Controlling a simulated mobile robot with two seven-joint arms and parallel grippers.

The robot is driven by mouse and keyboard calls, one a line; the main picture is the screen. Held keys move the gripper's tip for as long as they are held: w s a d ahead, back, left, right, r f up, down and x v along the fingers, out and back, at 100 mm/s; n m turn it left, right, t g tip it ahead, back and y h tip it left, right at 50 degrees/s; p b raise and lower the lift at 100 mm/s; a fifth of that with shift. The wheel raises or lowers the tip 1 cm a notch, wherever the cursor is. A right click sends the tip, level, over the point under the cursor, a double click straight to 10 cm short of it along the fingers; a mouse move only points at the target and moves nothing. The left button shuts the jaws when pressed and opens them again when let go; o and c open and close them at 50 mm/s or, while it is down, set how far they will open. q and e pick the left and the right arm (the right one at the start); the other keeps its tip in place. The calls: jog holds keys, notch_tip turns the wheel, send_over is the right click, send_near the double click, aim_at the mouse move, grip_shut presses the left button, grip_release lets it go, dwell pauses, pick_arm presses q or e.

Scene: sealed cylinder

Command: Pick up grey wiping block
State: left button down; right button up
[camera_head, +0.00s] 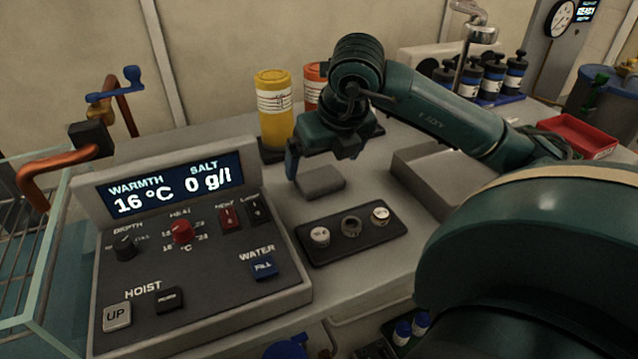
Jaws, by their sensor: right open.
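The grey wiping block (320,181) lies flat on the pale counter, just right of the control panel. My right gripper (323,164) is over it with its fingers apart and nothing between them. The gripper hangs down from the dark green right arm and hides part of the area behind the block. I cannot tell the exact height gap between the fingertips and the block. My left gripper is not in view.
The control panel (205,240) stands left of the block. A dark tray (350,247) with small round pieces lies in front. A yellow canister (274,115) and an orange one (313,85) stand behind. A grey open bin (425,172) is at right.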

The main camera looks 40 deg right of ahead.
aim_at(320, 177)
jog(key=x, duration=0.5)
jog(key=shift+w+d+f+b, duration=0.1)
jog(key=shift+d+f+b, duration=0.2)
jog(key=shift+f+b, duration=0.05)
jog(key=shift+r, duration=0.1)
jog(key=c, duration=1)
